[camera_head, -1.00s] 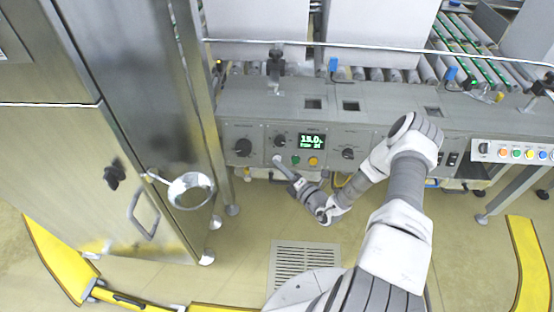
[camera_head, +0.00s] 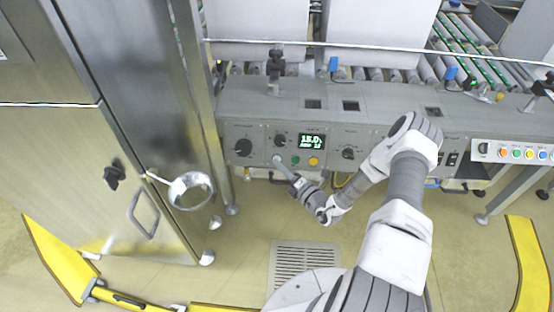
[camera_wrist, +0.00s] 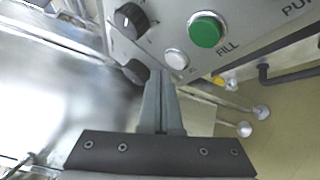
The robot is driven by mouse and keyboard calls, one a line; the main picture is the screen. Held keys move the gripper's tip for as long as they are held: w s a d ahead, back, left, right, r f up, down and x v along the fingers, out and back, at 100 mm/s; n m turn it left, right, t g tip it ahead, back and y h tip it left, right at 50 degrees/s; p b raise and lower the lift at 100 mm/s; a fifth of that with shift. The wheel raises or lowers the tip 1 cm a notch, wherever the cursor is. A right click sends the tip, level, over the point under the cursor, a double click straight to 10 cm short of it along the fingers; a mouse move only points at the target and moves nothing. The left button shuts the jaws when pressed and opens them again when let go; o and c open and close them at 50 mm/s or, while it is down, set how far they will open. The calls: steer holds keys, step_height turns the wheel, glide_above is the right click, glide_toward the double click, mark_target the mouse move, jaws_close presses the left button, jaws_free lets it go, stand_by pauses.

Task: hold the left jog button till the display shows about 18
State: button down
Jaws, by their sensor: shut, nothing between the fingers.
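The lit display (camera_head: 311,142) on the grey control panel shows green digits that look like 15.0 or 18.0; they are too small to read surely. My gripper (camera_head: 279,161) is shut and empty, its tip at the panel just left of the green button (camera_head: 295,160). In the wrist view the shut fingers (camera_wrist: 160,74) end close beside a small white button (camera_wrist: 176,59). Its label is too small to read, so I cannot tell surely that it is the left jog button. Contact or pressing cannot be told. The green button also shows there (camera_wrist: 206,30).
A yellow button (camera_head: 313,161) sits right of the green one. Black knobs (camera_head: 243,147) are on the panel, one (camera_wrist: 131,20) near my fingers. A steel cabinet (camera_head: 120,150) with a handle stands at the left. The floor below is open around a vent grate (camera_head: 290,258).

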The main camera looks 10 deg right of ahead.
steer(key=shift+w, duration=0.1)
steer(key=shift+w+d+f, duration=0.15)
steer(key=shift+w, duration=0.15)
steer(key=shift+w+d+f+b, duration=0.1)
steer(key=shift+w+d+b, duration=0.05)
steer(key=shift+w+b, duration=0.25)
stand_by(1.8)
steer(key=shift+s, duration=0.15)
stand_by(2.8)
steer(key=shift+s+a+r+p, duration=0.15)
steer(key=shift+s+p, duration=0.1)
steer(key=shift+s, duration=0.1)
steer(key=shift+s+a+r+p, duration=0.1)
steer(key=shift+s+a+p, duration=0.05)
steer(key=shift+s+p, duration=0.15)
